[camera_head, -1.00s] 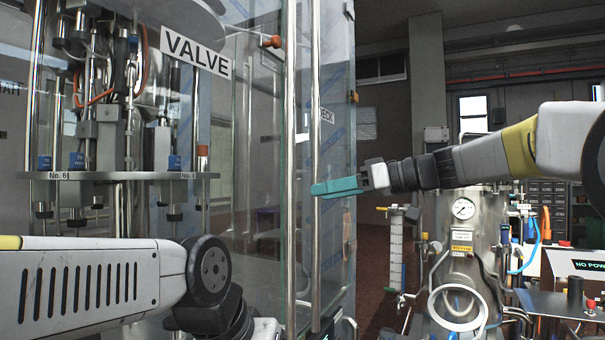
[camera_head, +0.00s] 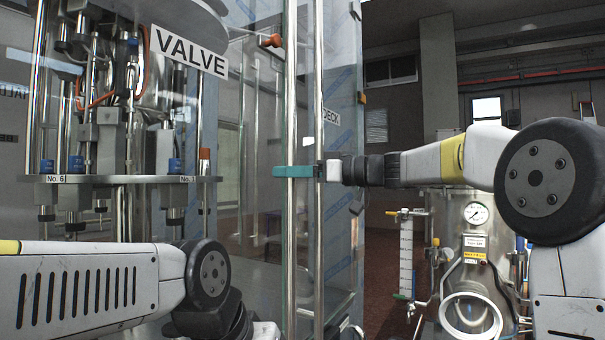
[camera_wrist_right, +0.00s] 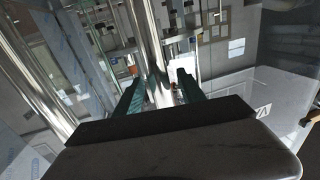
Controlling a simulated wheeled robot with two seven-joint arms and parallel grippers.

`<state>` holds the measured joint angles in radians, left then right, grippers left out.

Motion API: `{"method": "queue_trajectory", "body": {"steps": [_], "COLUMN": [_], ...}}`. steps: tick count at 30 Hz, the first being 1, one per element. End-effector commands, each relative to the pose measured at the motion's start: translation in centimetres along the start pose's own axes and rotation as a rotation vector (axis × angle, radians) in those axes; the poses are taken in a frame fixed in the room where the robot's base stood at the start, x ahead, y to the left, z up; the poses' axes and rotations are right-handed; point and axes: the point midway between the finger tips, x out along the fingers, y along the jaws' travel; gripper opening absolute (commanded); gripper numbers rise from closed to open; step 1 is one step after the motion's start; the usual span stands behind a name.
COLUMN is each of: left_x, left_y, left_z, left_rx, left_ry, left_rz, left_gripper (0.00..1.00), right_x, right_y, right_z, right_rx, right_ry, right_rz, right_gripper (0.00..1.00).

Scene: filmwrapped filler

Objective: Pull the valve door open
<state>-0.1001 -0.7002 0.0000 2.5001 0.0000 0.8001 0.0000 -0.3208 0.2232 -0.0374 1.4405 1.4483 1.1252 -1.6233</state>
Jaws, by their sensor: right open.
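The valve door is a clear glass panel (camera_head: 262,115) beside the VALVE sign (camera_head: 190,51), with a long vertical metal bar (camera_head: 290,110) along its right edge. My right gripper (camera_head: 284,171) has teal fingers and reaches in from the right at mid-height of this bar. In the right wrist view the gripper (camera_wrist_right: 160,95) is open, with a metal bar (camera_wrist_right: 150,45) between its two fingers. Whether either finger touches it, I cannot tell. My left arm comes in low at the left; its fingers are out of frame.
A second vertical bar (camera_head: 319,250) stands just right of the first, close to my right gripper. Another glass panel (camera_head: 341,80) with a partly readable label stands behind it. A steel tank with a gauge (camera_head: 476,213) is at the lower right.

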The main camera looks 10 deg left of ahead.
Motion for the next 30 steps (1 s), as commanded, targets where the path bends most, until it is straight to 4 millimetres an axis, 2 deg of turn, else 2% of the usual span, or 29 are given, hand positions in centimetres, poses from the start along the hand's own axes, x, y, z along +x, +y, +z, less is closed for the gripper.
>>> {"method": "queue_trajectory", "body": {"steps": [3,10,11,30], "left_x": [0.0,0.01,0.01,0.0], "left_y": [0.0,0.0,0.0,0.0], "left_z": [0.0,0.0,0.0,0.0], "left_rx": [0.0,0.0,0.0,0.0], "left_ry": [0.0,0.0,0.0,0.0], "left_rz": [0.0,0.0,0.0,0.0], "left_gripper": [0.36,0.36,0.36,0.36], "right_x": [-0.02,-0.05,-0.05,-0.08], "right_y": [0.0,0.01,0.0,0.02], "right_z": [0.0,0.01,0.0,0.01], "right_rx": [0.0,0.0,0.0,0.0], "right_ry": [0.0,0.0,0.0,-0.001], "right_rz": [0.0,0.0,0.0,0.001], "right_gripper": [0.47,0.02,0.0,0.0]}}
